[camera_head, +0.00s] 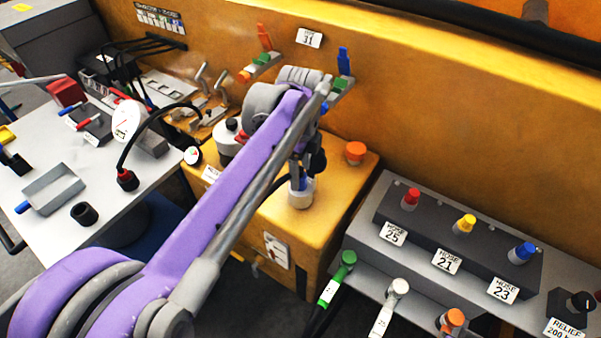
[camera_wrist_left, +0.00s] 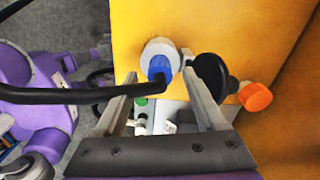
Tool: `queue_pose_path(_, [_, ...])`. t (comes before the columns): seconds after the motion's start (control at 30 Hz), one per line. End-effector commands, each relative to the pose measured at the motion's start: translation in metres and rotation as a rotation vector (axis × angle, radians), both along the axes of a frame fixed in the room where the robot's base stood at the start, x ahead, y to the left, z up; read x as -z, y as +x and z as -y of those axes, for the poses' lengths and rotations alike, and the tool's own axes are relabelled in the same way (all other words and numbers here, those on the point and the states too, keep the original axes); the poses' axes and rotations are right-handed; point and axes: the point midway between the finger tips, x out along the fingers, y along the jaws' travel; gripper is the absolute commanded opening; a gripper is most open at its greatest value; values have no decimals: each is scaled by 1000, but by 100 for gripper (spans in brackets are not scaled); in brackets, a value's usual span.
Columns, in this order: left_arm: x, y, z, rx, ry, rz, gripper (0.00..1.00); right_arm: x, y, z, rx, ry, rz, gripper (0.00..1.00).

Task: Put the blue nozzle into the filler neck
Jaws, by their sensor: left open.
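The white filler neck (camera_head: 300,199) stands on top of the yellow tank; it also shows in the wrist view (camera_wrist_left: 158,45). The blue nozzle (camera_wrist_left: 160,68) is at the neck's mouth, its blue body partly inside the white rim as seen from above. How deep it sits cannot be told. A black hose runs from it to the left in the wrist view. My left gripper (camera_wrist_left: 158,72) is open, with its fingertips on either side of the nozzle and apart from it. In the head view my left arm and gripper (camera_head: 301,172) hide most of the nozzle. My right gripper is out of view.
A black round part (camera_wrist_left: 214,80) stands close beside the right finger. An orange cap (camera_head: 356,152) is on the yellow tank (camera_head: 330,215). The hose rack (camera_head: 455,235) stands at right, the white table (camera_head: 110,215) at left. The orange-yellow wall is close behind.

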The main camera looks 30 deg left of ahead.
Motion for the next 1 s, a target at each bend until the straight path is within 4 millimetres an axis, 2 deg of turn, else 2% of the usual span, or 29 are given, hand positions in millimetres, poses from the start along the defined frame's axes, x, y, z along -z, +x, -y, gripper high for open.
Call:
queue_pose_path(0.2, [-47,0,0,0,0,0,72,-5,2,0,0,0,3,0])
queue_pose_path(0.43, [-83,0,0,0,0,0,72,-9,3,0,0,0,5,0])
queue_pose_path(0.6, [-92,0,0,0,0,0,72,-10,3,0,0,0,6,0])
queue_pose_path(1.0, [-92,0,0,0,0,0,72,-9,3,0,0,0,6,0])
